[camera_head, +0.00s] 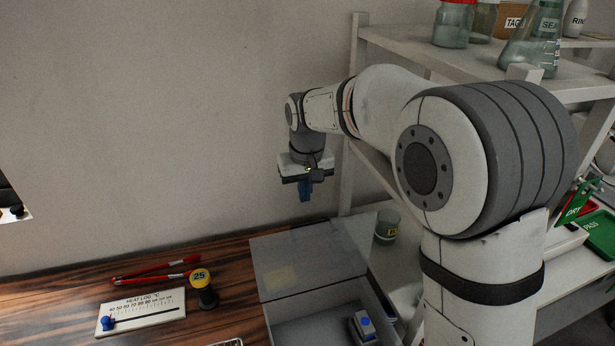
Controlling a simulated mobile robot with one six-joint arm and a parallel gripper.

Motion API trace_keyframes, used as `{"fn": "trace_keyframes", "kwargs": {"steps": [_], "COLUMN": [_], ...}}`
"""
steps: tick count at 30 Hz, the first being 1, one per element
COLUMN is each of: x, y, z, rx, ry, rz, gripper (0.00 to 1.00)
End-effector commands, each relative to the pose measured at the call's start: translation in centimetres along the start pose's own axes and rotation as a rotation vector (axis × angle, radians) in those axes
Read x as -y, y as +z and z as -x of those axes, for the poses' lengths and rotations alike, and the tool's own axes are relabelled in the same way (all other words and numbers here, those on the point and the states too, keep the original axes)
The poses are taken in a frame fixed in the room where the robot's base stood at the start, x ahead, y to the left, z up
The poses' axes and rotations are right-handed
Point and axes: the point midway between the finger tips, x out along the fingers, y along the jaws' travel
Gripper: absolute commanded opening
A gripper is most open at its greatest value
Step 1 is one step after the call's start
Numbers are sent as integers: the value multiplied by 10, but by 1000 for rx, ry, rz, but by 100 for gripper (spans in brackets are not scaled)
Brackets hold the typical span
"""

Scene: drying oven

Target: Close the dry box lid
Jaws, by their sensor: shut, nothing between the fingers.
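The dry box (275,320) stands at the bottom centre, partly cut off by the frame's lower edge. Its grey translucent lid (310,258) is raised and leans back at the far side, so the inside shows. A small white block with a blue button (363,325) sits inside at the right. My arm hides part of the area to the right.
A heat log slider board (142,310), a yellow-topped weight marked 25 (203,285) and red tongs (155,272) lie on the wooden table to the left. A white shelf (400,45) with glassware stands at right.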

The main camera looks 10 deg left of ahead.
Motion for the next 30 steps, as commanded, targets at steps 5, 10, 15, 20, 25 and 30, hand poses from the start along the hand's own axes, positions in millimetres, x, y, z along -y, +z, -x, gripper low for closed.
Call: {"fn": "trace_keyframes", "kwargs": {"steps": [5, 10, 15, 20, 25, 30], "x": [-1, -2, -2, -2, -3, -4], "y": [1, 25, 36, 38, 38, 38], "z": [-38, -25, -22, -22, -22, -23], "rx": [5, -1, 0, 0, 0, -9], "ry": [0, 0, 1, 1, 1, 0], "rz": [-2, -3, -4, -4, -5, -6], "gripper": [0, 0, 0, 0, 0, 0]}}
